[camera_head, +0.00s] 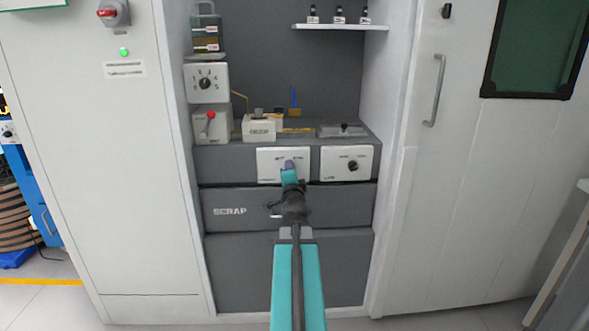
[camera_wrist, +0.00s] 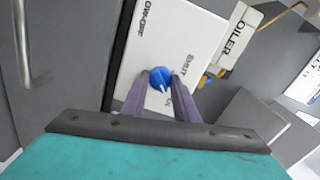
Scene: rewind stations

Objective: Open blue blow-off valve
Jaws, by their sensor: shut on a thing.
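The blue knob (camera_wrist: 159,76) of the blow-off valve sits on a white panel (camera_wrist: 165,30) in the wrist view. A white pointer mark shows on the knob, and the panel has lettering, with "SHUT" readable to the right of the knob. My gripper (camera_wrist: 160,88) has its two grey-purple fingers either side of the knob and is shut on it. In the head view my gripper (camera_head: 290,166) reaches the left white panel (camera_head: 266,154) above the scrap drawer and mostly hides the knob.
A second white panel (camera_head: 349,162) with a black knob is just right. The scrap drawer (camera_head: 232,211) is below; cabinet walls flank the recess.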

